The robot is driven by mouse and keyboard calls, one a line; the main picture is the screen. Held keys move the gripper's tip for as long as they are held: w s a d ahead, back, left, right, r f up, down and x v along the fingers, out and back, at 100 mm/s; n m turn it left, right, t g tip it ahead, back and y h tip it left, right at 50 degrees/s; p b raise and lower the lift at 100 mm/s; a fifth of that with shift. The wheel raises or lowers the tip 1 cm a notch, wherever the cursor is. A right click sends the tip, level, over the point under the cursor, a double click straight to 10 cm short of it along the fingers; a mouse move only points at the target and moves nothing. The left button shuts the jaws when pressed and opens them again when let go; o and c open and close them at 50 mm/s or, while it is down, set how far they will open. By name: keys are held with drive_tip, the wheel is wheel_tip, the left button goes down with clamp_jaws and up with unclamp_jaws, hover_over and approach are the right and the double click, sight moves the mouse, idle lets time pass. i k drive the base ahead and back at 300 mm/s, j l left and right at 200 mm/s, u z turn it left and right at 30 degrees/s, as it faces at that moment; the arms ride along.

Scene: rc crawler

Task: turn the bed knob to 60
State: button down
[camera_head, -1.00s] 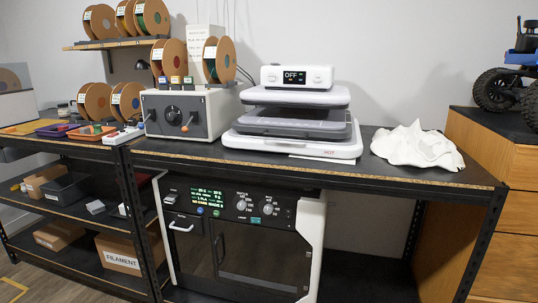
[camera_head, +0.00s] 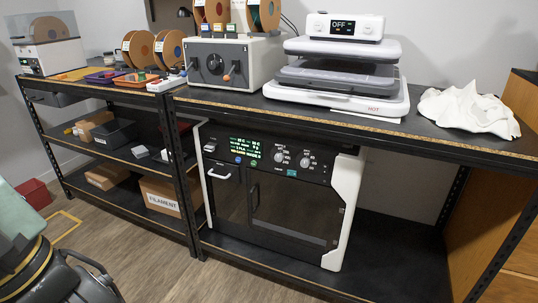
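A black-fronted printer cabinet (camera_head: 268,205) with white side frames stands on the lower shelf under the worktop. Its upper panel carries a lit green display (camera_head: 238,148) and two grey knobs side by side, a left knob (camera_head: 280,156) and a right knob (camera_head: 304,161). The knob labels and pointer angles are too small to read, so I cannot tell which is the bed knob or its setting. My gripper is not visible in the head view. Dark and grey-green parts at the lower left look like my arm.
The worktop's front edge (camera_head: 340,127) overhangs the panel. A heat press (camera_head: 342,75) showing OFF, a grey control box (camera_head: 232,62) and a white cloth (camera_head: 467,108) sit on top. A rack post (camera_head: 180,165) stands left of the cabinet. Floor is open in front.

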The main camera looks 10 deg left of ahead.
sight(305, 163)
drive_tip(key=i+j, duration=0.4)
drive_tip(key=j, duration=0.15)
drive_tip(key=i+j, duration=0.4)
drive_tip(key=j, duration=0.15)
